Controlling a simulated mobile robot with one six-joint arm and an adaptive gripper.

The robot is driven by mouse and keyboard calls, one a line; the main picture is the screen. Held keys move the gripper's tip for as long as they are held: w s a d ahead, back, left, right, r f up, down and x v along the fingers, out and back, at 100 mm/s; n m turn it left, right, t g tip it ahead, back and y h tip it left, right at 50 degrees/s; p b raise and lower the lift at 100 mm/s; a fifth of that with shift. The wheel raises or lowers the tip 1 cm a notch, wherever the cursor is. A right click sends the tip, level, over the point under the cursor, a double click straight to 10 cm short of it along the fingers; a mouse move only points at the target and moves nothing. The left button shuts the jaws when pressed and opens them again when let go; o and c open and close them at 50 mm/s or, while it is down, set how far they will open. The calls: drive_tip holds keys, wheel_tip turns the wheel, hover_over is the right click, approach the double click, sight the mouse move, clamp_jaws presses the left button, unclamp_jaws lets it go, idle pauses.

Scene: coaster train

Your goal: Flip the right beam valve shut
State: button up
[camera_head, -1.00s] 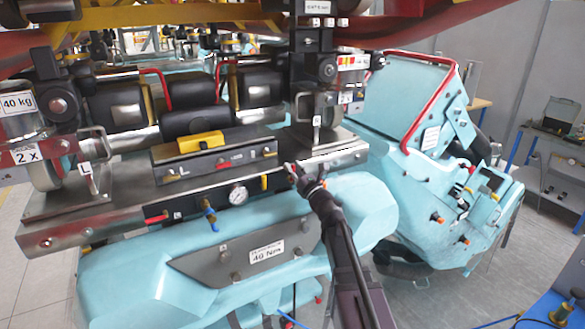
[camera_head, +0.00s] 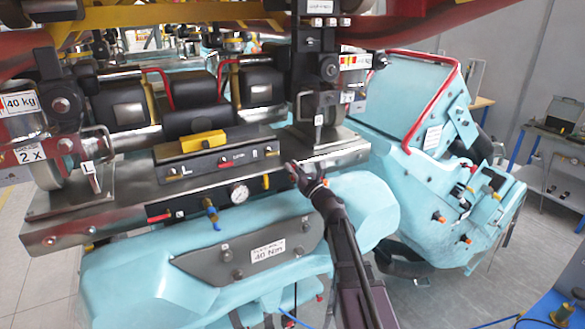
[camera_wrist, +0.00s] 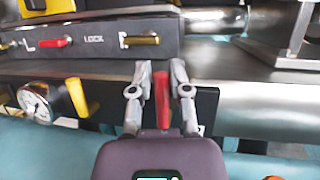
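The right beam valve shows in the wrist view as a red handle (camera_wrist: 162,98), upright in the picture, on a dark plate at the front of the steel beam (camera_wrist: 240,68). My gripper (camera_wrist: 162,72) has its two fingers apart, one on each side of the handle. Narrow gaps show between the fingers and the handle, and I see no clear contact. In the head view my gripper (camera_head: 295,170) is at the right part of the beam's front face and hides the valve. Another red valve handle (camera_head: 158,217) lies level at the beam's left part.
Left of my gripper are a yellow handle (camera_wrist: 77,97) and a round gauge (camera_wrist: 36,101). Above is a grey lock panel (camera_wrist: 90,44) with a red and a yellow handle. A metal bracket (camera_wrist: 295,38) stands at upper right. The turquoise body (camera_head: 360,205) lies below the beam.

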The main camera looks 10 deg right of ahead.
drive_tip(key=shift+o, duration=1)
drive_tip(key=shift+n, duration=0.3)
